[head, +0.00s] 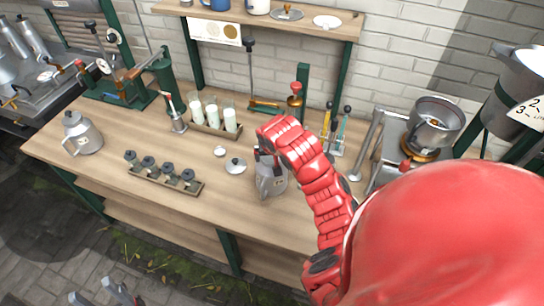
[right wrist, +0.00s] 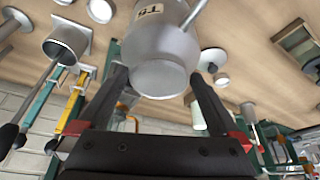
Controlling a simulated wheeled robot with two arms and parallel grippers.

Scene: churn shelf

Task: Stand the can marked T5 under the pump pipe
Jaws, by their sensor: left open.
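The grey metal can marked T5 (right wrist: 160,45) lies between my right gripper's fingers (right wrist: 158,82) in the right wrist view. Its label looks upside down there. In the head view a grey can (head: 268,179) stands upright on the bench under the end of my red right arm, which partly hides it. The fingers are beside the can's upper part; whether they press on it is unclear. My left gripper (head: 98,293) is open and empty at the bottom left, low in front of the bench. I cannot tell surely which upright is the pump pipe; a slanted silver pipe (head: 368,143) stands right of my arm.
Lids (head: 235,165) lie left of the can. A rack of small dark-topped jars (head: 165,181), a lidded grey can (head: 82,134) and a tray with white bottles (head: 213,118) stand further left. A pot (head: 434,119) sits at right. The front middle is bare.

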